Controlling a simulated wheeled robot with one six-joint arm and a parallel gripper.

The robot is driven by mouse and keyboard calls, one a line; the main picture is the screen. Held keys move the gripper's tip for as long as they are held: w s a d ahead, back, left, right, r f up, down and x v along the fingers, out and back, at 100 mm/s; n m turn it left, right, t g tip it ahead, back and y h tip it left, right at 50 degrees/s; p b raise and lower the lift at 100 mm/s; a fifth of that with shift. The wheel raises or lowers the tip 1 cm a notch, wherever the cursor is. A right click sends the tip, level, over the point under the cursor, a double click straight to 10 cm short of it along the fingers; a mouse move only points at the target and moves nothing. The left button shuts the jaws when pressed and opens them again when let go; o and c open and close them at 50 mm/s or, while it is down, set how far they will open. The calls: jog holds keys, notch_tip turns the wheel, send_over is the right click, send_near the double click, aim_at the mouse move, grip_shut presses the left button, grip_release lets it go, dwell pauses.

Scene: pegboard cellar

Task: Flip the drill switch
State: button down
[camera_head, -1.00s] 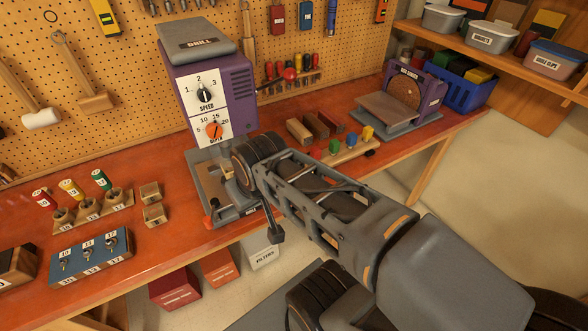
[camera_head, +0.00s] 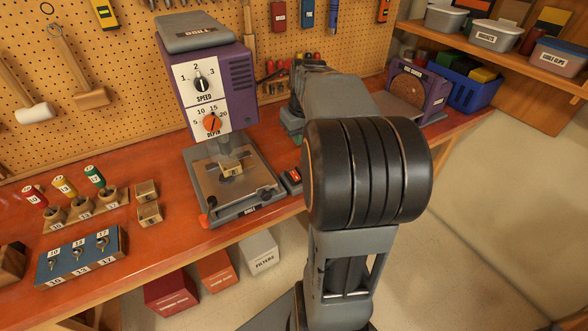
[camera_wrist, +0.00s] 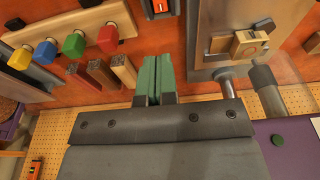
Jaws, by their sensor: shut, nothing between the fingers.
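The purple drill press (camera_head: 235,80) stands on the red bench, with a speed dial (camera_head: 201,85) and an orange depth dial (camera_head: 212,123) on its front. A small dark box with a red top, seemingly the drill switch (camera_head: 291,180), sits right of the drill base. The wrist view shows a grey box with an orange-red part, apparently this switch (camera_wrist: 164,8), at the top edge beyond my fingertips. My gripper (camera_wrist: 158,60) has its green fingers shut and empty, apart from that box. In the head view my arm largely hides the gripper.
A wooden block (camera_head: 231,168) lies on the drill table. A sander (camera_head: 415,90) stands to the right; coloured pegs on a wooden rail (camera_wrist: 75,45) and wood strips lie beside my gripper.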

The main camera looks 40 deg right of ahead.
aim_at(293, 172)
jog(key=f, duration=0.4)
jog(key=w+f+p, duration=0.1)
jog(key=f, duration=0.4)
jog(key=w+f, duration=0.1)
jog(key=f, duration=0.3)
jog(key=shift+w+d+f, duration=0.15)
jog(key=shift+w+f, duration=0.05)
jog(key=shift+f, duration=0.2)
jog(key=shift+w+p, duration=0.1)
jog(key=shift+p, duration=0.35)
